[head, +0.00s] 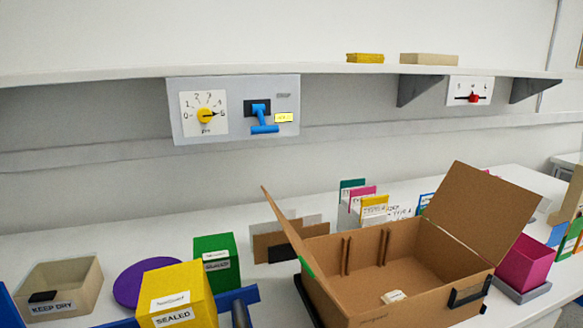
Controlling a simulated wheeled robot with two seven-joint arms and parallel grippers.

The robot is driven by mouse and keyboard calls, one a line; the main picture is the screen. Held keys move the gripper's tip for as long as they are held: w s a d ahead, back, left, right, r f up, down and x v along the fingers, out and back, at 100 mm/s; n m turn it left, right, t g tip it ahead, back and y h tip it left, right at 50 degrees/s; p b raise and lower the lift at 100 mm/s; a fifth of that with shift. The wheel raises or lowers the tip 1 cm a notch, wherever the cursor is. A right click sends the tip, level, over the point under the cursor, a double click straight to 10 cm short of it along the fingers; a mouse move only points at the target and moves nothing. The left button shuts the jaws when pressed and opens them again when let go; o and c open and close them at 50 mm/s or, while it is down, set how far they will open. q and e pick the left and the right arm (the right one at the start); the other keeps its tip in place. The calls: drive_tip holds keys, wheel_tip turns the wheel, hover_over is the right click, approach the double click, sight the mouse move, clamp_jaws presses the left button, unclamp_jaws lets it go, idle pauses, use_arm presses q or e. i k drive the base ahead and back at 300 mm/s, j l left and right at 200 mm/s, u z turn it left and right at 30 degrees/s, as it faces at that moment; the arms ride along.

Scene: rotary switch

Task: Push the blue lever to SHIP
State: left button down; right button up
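The blue lever (263,119) sticks out from a black plate (256,104) on the grey wall panel (234,136) at upper left in the head view. Its wide blue end hangs below the plate, slightly to the right. A small yellow label (284,118) is right of the lever, and a small grey label (283,95) is above it. Their text is too small to read, so I cannot tell which one says SHIP. Neither of my grippers can be seen, and nothing touches the lever.
A yellow dial (205,115) shares the panel. A shelf edge (120,75) runs above it. On the table, an open carton (350,300), a yellow SEALED box (178,292), a green box (218,262) and a KEEP DRY bin (66,309) stand below. The wall under the panel is clear.

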sight(260, 109)
drive_tip(key=k+l, duration=0.45)
drive_tip(key=l, duration=0.25)
drive_tip(key=k+l, duration=0.25)
drive_tip(key=l, duration=0.15)
